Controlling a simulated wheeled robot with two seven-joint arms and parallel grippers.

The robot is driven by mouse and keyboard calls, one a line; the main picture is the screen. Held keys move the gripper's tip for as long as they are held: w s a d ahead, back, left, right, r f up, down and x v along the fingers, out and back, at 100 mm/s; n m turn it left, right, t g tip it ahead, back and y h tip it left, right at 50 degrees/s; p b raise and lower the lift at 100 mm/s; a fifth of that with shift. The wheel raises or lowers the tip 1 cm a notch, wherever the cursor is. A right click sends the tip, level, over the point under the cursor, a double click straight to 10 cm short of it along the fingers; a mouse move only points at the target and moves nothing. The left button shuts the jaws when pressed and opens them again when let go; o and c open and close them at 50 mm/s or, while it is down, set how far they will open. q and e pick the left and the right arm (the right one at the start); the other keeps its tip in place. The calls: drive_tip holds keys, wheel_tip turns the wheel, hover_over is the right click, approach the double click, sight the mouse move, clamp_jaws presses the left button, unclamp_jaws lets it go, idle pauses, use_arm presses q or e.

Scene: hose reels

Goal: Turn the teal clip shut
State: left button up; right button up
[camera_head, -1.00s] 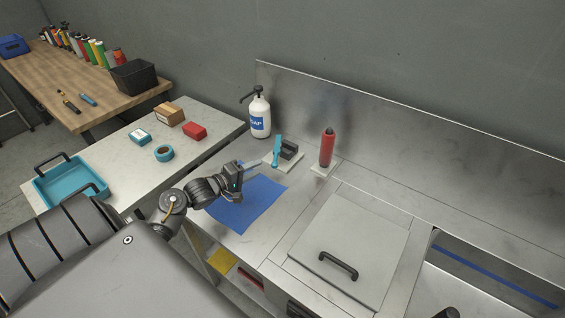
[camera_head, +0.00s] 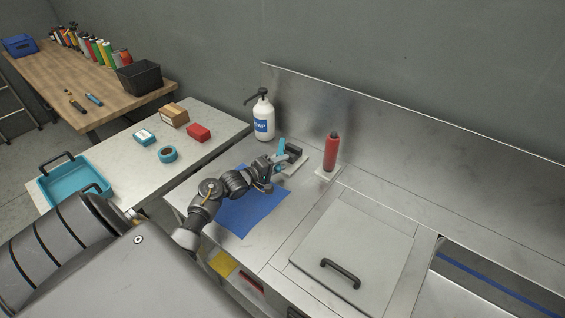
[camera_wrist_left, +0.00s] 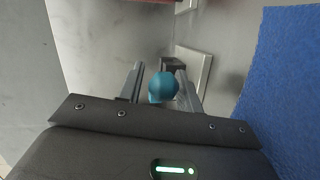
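The teal clip (camera_head: 281,146) stands upright on a pale plate (camera_head: 299,166) beside a dark block (camera_head: 293,152), at the back of the steel counter. My left gripper (camera_head: 277,165) is at the clip, on its near side. In the left wrist view, the clip's rounded teal end (camera_wrist_left: 163,87) sits between the two fingers of my left gripper (camera_wrist_left: 160,88). The fingers are apart, with a small gap showing on the left side; contact on the right side is unclear. The clip's lower part is hidden. My right gripper is out of view.
A red bottle (camera_head: 330,152) stands right of the clip, and a white soap dispenser (camera_head: 263,118) stands behind to the left. A blue cloth (camera_head: 245,210) lies under my forearm. A lidded hatch with a handle (camera_head: 341,273) is at the front right.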

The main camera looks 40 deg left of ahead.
use_arm(q)
drive_tip(key=shift+w+d+f, duration=0.1)
drive_tip(key=shift+w, duration=0.45)
